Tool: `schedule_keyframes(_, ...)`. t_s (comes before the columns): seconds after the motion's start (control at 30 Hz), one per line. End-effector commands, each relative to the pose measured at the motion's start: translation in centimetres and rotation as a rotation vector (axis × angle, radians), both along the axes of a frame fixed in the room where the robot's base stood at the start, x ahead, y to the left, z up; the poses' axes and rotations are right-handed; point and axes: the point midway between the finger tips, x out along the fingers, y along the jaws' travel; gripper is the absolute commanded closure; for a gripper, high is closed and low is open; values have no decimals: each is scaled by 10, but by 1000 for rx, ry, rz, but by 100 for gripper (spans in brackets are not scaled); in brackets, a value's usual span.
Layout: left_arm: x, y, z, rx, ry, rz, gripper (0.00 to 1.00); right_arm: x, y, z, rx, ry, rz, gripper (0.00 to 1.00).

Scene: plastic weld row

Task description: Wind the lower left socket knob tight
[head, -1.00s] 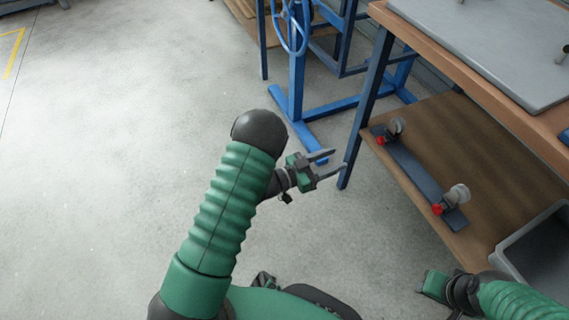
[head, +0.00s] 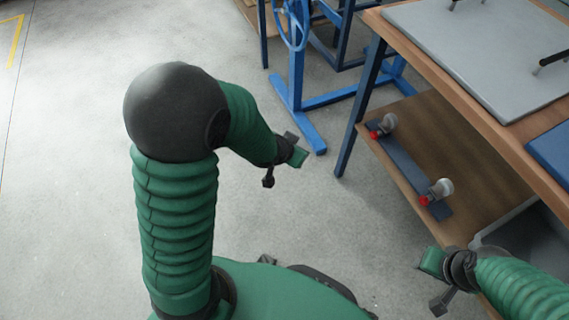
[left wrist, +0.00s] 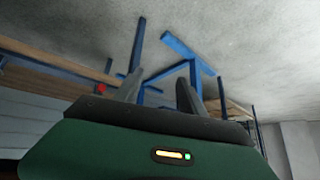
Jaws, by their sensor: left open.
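A dark blue strip (head: 408,165) on the wooden lower shelf carries two pale round sockets with red knobs. The left socket (head: 388,123) has its red knob (head: 374,134) on its left side, near the shelf's far end. The right socket (head: 441,188) has a red knob (head: 424,200) too. My left gripper (head: 299,152) is left of the shelf, apart from both knobs; its fingers barely show there. In the left wrist view its two fingers (left wrist: 160,91) are apart and empty, and a small red spot (left wrist: 101,88) shows to their left. My right gripper (head: 432,263) is near the shelf's front; its fingers are unclear.
A workbench top (head: 400,35) with a grey plate (head: 490,50) overhangs the shelf. Its blue leg (head: 360,110) stands between my left gripper and the strip. A blue stand (head: 297,95) is behind. A grey bin (head: 525,240) is at right. The floor at left is clear.

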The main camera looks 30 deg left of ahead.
Motion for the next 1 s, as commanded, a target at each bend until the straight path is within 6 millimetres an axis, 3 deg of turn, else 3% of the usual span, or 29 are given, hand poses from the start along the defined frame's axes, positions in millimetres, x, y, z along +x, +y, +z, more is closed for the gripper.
schedule_keyframes(0.03,-12,-2,10,-1,36,14,52,0,0,7,0,0,0,64)
schedule_keyframes(0.2,-48,-7,18,-12,156,52,52,0,0,14,0,0,0,64)
schedule_keyframes(0.4,-79,-13,25,-25,252,75,52,0,0,19,0,0,0,64)
schedule_keyframes(0.8,-89,-15,26,-30,282,81,52,0,0,21,0,0,0,64)
schedule_keyframes(0.93,-129,-26,44,-53,389,98,52,0,0,32,0,0,0,64)
schedule_keyframes(1.0,-145,-31,46,-63,437,102,62,0,0,34,0,0,0,64)
